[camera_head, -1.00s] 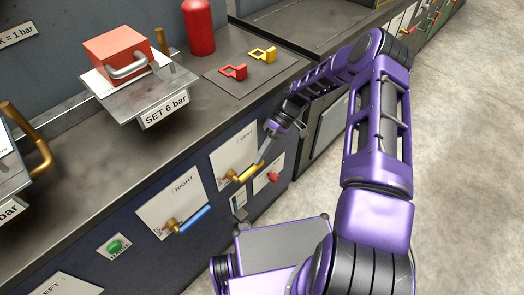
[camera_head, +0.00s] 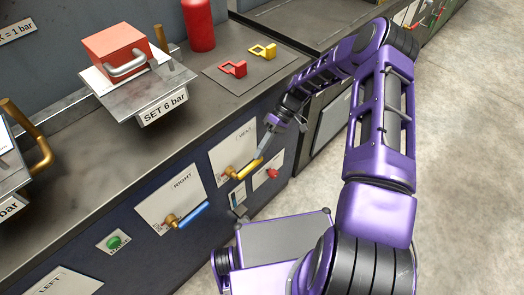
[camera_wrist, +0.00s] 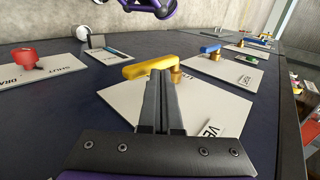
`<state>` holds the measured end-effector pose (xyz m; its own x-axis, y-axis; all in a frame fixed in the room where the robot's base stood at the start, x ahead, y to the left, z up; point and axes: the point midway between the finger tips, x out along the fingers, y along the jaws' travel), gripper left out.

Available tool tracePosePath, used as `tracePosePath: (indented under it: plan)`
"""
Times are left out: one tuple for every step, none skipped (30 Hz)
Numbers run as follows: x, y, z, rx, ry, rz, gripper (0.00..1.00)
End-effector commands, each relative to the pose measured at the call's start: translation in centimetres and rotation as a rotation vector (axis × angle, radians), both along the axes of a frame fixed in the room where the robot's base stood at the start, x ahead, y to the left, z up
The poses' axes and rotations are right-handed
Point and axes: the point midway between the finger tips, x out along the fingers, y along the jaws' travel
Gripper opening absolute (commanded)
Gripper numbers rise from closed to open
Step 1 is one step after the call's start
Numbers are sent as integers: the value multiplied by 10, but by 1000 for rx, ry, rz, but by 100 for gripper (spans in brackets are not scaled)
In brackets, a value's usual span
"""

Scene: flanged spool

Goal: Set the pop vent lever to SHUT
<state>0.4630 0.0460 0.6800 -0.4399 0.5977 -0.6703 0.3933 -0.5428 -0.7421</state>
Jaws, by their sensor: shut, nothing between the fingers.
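The yellow vent lever (camera_head: 246,169) sits on a white plate marked VENT (camera_head: 225,150) on the dark front of the bench. In the head view it points right from its brass pivot, roughly along the bench front. In the wrist view the lever (camera_wrist: 146,69) reaches left from the brass pivot (camera_wrist: 177,74), and the plate (camera_wrist: 205,102) lies behind it. My gripper (camera_head: 260,155) is shut and empty, its fingertips at the lever near its free end. In the wrist view the fingers (camera_wrist: 159,85) overlap the lever; I cannot tell whether they touch it. Position markings on this plate are not readable.
A blue lever (camera_head: 194,215) on the RIGHT plate is to the left. A red drain handle (camera_head: 272,173) is close by on the right. A green button (camera_head: 114,242) is farther left. A red block (camera_head: 118,52) and red cylinder (camera_head: 198,25) stand above the bench top.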

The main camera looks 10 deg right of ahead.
Motion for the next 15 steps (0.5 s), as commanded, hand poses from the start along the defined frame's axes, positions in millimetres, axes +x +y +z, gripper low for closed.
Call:
tracePosePath:
  plan:
    - [2,5,19,3,-3,3,0]
    - [2,8,26,4,-4,3,0]
    - [6,6,29,5,-4,0,0]
    - [11,-2,27,4,-4,-2,0]
    - [16,-8,30,5,-6,-3,0]
    - [22,-16,34,5,-6,-3,0]
    - [26,-21,37,7,-6,-2,0]
    - [30,-26,39,7,-6,-2,0]
    - [34,-33,43,7,-6,-2,0]
    - [38,-38,45,7,-4,-1,0]
    - [41,-42,47,7,-4,-1,0]
    - [45,-47,50,7,-4,-1,0]
    - [47,-51,52,8,-4,-1,0]
    - [49,-53,53,8,-4,0,0]
    - [52,-57,55,9,-3,0,0]
